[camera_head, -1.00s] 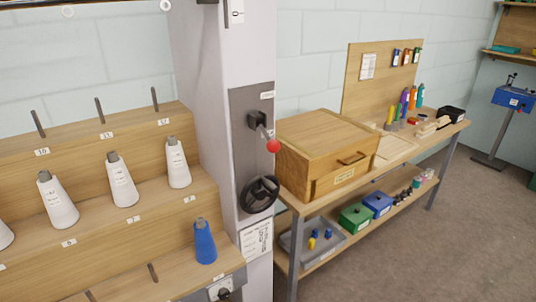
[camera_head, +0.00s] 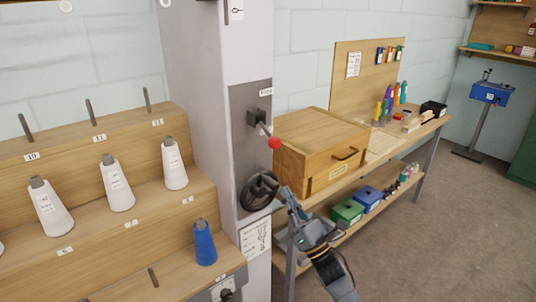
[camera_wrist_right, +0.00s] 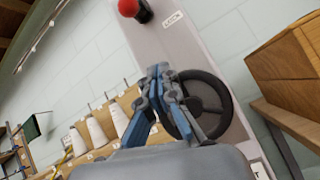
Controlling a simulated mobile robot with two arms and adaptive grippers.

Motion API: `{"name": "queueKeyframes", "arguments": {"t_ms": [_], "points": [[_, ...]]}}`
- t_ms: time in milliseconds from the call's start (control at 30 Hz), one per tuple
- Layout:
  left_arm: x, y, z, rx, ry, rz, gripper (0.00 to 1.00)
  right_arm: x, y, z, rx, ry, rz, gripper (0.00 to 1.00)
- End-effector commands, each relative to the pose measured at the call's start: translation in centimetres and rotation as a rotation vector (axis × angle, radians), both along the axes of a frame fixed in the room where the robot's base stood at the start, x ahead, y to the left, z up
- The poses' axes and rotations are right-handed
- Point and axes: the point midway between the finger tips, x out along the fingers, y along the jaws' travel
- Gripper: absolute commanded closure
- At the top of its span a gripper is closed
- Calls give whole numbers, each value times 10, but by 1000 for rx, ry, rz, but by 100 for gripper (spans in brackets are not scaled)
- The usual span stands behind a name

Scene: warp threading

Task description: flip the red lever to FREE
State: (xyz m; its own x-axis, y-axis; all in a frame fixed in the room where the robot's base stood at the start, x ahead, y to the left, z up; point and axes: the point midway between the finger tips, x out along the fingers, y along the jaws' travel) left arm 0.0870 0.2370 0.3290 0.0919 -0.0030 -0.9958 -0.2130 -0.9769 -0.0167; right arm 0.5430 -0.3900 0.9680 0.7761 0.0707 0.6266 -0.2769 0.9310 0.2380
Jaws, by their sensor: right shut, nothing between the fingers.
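The red lever's ball knob (camera_head: 274,142) sticks out on a short rod from a dark bracket on the grey panel of the white column. The rod slopes down and to the right. In the wrist view the red knob (camera_wrist_right: 130,8) is at the top edge, with a label reading LOCK (camera_wrist_right: 172,20) beside it. My right gripper (camera_head: 285,192) is below the knob, by the black handwheel (camera_head: 258,191), apart from the lever. Its fingers (camera_wrist_right: 160,75) are shut and empty, overlapping the handwheel in the wrist view. My left gripper is out of view.
A wooden rack with white cones (camera_head: 117,184) and a blue cone (camera_head: 204,243) stands left of the column. A wooden box (camera_head: 318,149) on a workbench stands close on the right. A paper sheet (camera_head: 255,238) is below the handwheel.

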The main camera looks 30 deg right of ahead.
Motion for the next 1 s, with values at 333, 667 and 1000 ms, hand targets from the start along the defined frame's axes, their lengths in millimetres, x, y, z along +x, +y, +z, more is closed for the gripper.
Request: {"name": "queueKeyframes", "arguments": {"t_ms": [333,667,1000], "points": [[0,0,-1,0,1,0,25,-13,1,40,-148,-125,-79,100],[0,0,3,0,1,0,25,-7,2,46,-144,-123,-77,100],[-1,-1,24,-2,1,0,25,34,8,90,-144,-123,-75,100]]}}
